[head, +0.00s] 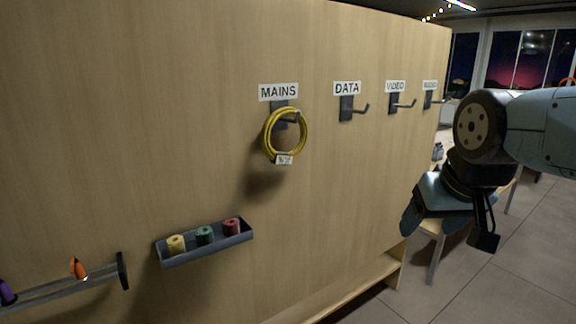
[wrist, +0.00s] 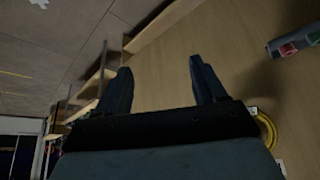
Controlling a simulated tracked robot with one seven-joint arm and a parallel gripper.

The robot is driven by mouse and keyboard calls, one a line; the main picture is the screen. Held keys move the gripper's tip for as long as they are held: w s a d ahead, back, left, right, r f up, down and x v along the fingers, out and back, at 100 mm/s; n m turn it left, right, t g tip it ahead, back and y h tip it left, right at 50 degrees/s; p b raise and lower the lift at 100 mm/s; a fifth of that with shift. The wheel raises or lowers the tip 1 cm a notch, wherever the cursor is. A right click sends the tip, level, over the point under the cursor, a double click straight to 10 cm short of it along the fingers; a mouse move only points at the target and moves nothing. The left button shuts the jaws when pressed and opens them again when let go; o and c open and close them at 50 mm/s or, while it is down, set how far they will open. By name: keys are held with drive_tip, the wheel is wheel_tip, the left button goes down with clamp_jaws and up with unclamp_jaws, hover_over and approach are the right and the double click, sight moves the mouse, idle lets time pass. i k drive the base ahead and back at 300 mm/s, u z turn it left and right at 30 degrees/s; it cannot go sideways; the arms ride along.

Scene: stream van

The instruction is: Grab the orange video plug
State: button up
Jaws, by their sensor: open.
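An orange plug (head: 78,268) stands on a grey rail (head: 70,290) at the lower left of the wooden panel in the head view. A purple plug (head: 7,293) is to its left, cut by the picture edge. My gripper is far to the right of the orange plug, beside the panel. In the wrist view its two fingers (wrist: 160,82) are apart with nothing between them. In the head view the fingers are mostly hidden by my wrist. The orange plug does not show in the wrist view.
A yellow cable coil (head: 267,133) hangs on the hook under the MAINS label (head: 278,92). Hooks marked DATA (head: 346,108) and VIDEO (head: 394,103) are empty. A grey tray (head: 205,249) with tape rolls juts from the panel between the rail and my arm.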

sight(77, 268)
drive_tip(key=z, duration=1.35)
drive_tip(key=i, duration=0.1)
drive_tip(key=u, duration=3.2)
drive_tip(key=k, duration=0.6)
drive_tip(key=u, duration=0.15)
drive_tip(key=i, duration=0.6)
drive_tip(key=z, duration=0.1)
